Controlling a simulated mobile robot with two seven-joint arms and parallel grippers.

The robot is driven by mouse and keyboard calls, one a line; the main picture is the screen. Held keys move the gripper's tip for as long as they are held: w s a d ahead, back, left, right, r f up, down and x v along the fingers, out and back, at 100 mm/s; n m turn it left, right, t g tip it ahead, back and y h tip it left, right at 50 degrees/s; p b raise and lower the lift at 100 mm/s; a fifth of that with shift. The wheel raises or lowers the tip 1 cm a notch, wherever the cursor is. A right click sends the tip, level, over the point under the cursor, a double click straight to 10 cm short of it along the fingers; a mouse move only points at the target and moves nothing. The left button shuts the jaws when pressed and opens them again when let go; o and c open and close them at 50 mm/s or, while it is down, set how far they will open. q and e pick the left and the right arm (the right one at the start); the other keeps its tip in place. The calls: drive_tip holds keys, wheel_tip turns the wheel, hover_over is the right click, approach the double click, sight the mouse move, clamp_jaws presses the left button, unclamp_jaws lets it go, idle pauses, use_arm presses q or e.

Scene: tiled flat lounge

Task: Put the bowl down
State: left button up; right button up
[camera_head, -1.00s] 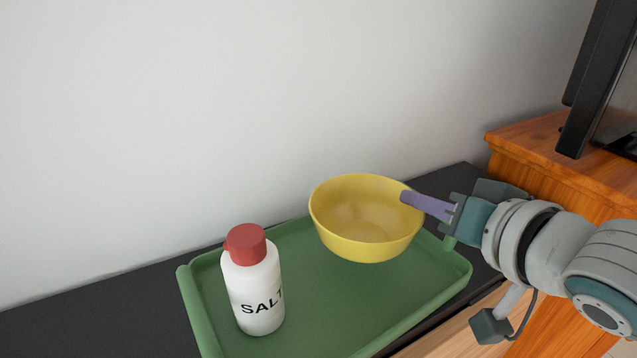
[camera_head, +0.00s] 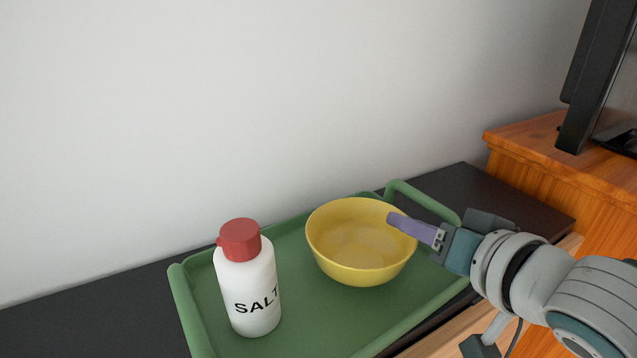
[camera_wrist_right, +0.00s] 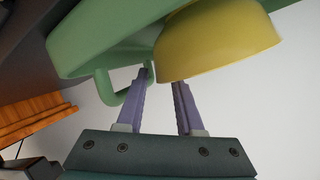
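In the head view, the yellow bowl (camera_head: 340,268) is upright, low over the right part of the green tray (camera_head: 310,315). I cannot tell whether its base touches the tray. My right gripper (camera_head: 393,220) is at the bowl's right rim, with a purple finger reaching over it. In the right wrist view, the two fingers of the gripper (camera_wrist_right: 163,78) stand partly apart at the bowl's wall (camera_wrist_right: 215,45), and the bowl hides one fingertip. My left gripper is not in view.
A white salt bottle (camera_head: 248,290) with a red cap stands on the tray, left of the bowl. The tray's raised handle (camera_head: 425,200) is close behind my right gripper. The dark tabletop (camera_head: 90,310) is clear at left. A wooden cabinet (camera_head: 545,160) with a black screen is at right.

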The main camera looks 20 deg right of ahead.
drive_tip(key=shift+r, duration=0.2)
drive_tip(key=shift+s+r+p, duration=0.1)
drive_tip(key=shift+s+p, duration=0.2)
drive_tip(key=d+p+v, duration=0.1)
drive_tip(key=p+v, duration=0.2)
drive_tip(key=v, duration=0.8)
drive_tip(key=s+a+f+n+g+y, duration=0.1)
drive_tip(key=s+a+f+n+g, duration=0.2)
drive_tip(key=s+a+n+g, duration=0.5)
drive_tip(key=shift+s+a+g, duration=0.4)
drive_tip(key=shift+s+g, duration=0.5)
drive_tip(key=shift+g, duration=0.1)
